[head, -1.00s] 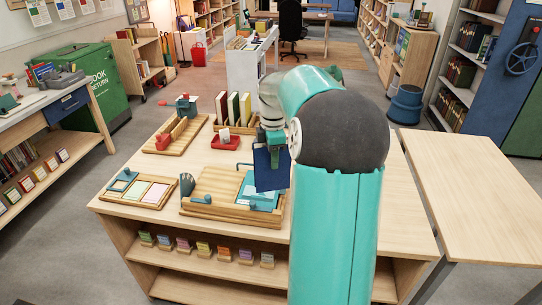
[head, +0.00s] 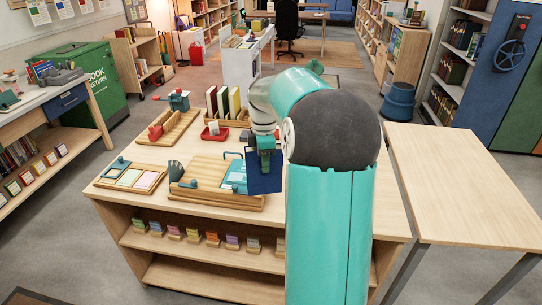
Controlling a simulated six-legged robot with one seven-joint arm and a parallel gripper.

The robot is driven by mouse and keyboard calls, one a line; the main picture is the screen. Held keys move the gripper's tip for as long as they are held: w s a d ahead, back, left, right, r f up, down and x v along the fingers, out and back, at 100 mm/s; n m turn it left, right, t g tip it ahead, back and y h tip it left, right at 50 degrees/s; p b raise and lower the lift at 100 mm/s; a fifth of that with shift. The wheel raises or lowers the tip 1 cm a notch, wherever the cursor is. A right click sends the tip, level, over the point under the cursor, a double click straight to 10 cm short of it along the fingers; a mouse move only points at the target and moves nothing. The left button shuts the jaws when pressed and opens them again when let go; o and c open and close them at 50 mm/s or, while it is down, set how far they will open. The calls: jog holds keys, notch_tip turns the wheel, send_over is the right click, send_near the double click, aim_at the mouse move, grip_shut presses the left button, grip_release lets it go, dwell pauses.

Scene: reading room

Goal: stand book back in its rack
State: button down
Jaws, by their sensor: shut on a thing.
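My gripper (head: 264,150) is shut on a dark blue book (head: 262,182), which hangs upright below it over the right side of a wooden tray. Behind and to the left, a wooden rack (head: 240,122) holds several upright books (head: 223,103) with dark, red and cream covers. The book is in front of the rack and apart from it. My arm hides the rack's right end and part of the table there.
A bare side table (head: 465,185) stands at the right.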

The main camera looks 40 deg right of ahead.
aim_at(250, 169)
jog(key=shift+m, duration=0.6)
jog(key=w+a+f, duration=0.2)
jog(key=a+f, duration=0.1)
jog(key=shift+w+a, duration=0.25)
jog(key=shift+a, duration=0.05)
jog(key=w+a+f+m, duration=0.2)
jog(key=a+f, duration=0.3)
jog(key=a, duration=0.3)
jog(key=w+a+f+m, duration=0.3)
jog(key=a+f, duration=0.3)
jog(key=a, duration=0.3)
jog(key=w+a+f+m, duration=0.2)
jog(key=a+f+m, duration=0.3)
jog(key=a, duration=0.4)
jog(key=shift+w+f, duration=0.2)
jog(key=shift+f, duration=0.5)
